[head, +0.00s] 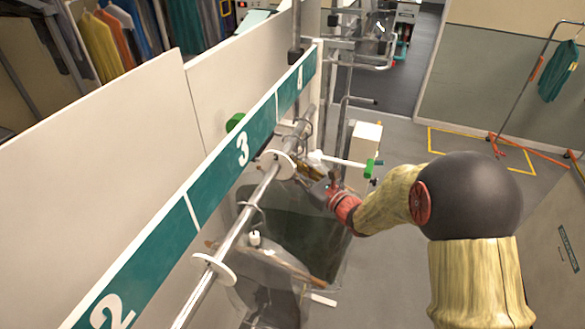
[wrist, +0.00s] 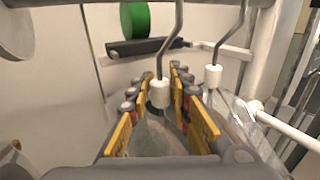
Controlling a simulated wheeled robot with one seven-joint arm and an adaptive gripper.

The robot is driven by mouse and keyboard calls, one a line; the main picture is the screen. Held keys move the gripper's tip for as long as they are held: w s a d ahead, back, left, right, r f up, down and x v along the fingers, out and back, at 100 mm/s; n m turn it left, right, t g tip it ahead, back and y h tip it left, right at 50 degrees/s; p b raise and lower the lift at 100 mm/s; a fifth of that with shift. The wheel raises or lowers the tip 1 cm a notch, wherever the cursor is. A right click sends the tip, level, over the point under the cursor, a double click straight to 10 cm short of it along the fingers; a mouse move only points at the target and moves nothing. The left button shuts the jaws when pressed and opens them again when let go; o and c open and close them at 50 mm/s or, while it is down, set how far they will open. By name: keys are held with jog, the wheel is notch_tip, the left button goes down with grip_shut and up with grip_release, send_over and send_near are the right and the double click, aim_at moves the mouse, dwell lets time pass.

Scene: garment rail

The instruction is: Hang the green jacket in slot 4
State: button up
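The green jacket (head: 300,232), dark green under a clear cover, hangs below the rail (head: 262,185), beyond the white disc (head: 277,165) on the slot 4 side. The 4 label (head: 300,76) is at the far end of the teal strip. My gripper (head: 312,170) is at the top of this garment, with the arm reaching in from the right. In the wrist view my gripper's yellow-padded fingers (wrist: 165,105) stand either side of a hanger neck with a white collar (wrist: 160,93). A gap shows beside the collar, so the fingers look open around it.
A second hook with a white collar (wrist: 213,76) is close to my right finger. Another covered garment (head: 270,285) hangs nearer, by another white disc (head: 214,268). A white panel (head: 110,190) backs the rail. A teal garment (head: 560,72) hangs far right.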

jog(key=o, duration=0.4)
jog(key=shift+f, duration=0.1)
jog(key=shift+o, duration=0.2)
